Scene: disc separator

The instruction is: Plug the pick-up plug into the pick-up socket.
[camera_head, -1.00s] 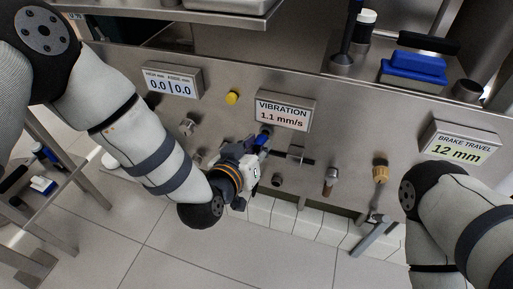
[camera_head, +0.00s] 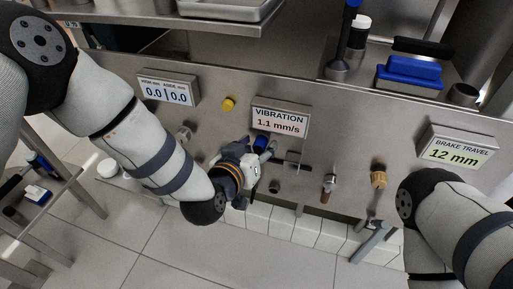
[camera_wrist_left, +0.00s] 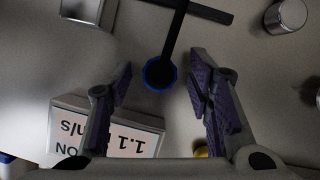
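A blue-rimmed round piece with a dark centre (camera_wrist_left: 159,73), which looks like the pick-up plug, is on the steel panel. A black strip, perhaps its cable, runs up from it in the left wrist view. It also shows as a small blue part (camera_head: 261,143) under the vibration display. My left gripper (camera_wrist_left: 161,68) is open, its fingers on either side of the blue piece with gaps visible. In the head view the left gripper (camera_head: 262,149) partly covers it.
The vibration display (camera_head: 281,118) reads 1.1 mm/s just above the blue part. A steel block (camera_wrist_left: 88,10) and black bar (camera_wrist_left: 190,10) are close by. The floor in front is clear.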

